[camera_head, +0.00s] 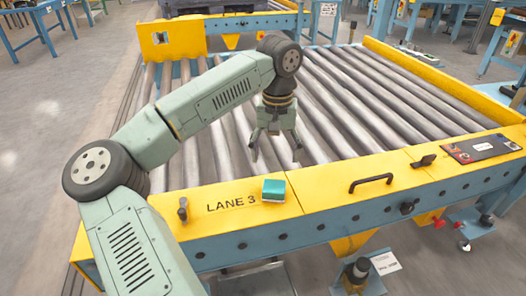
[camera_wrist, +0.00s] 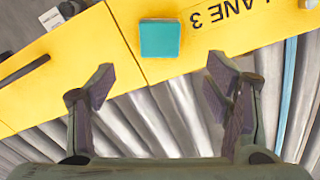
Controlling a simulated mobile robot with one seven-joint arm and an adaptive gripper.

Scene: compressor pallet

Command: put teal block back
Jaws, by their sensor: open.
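The teal block (camera_head: 273,190) rests on the yellow front rail (camera_head: 325,185) of the roller conveyor, just right of the "LANE 3" lettering. My gripper (camera_head: 276,157) is open and empty above the rollers, behind the block and apart from it. In the wrist view the teal block (camera_wrist: 160,39) lies on the yellow rail beyond my open fingers (camera_wrist: 161,80), about centred between them. Nothing shows between the fingers.
The rail also carries a dark handle (camera_head: 370,182), a small knob (camera_head: 182,208) at the left and a dark panel (camera_head: 481,148) with a red button at the right. Metal rollers (camera_head: 340,105) fill the area behind the rail. The rail right beside the block is clear.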

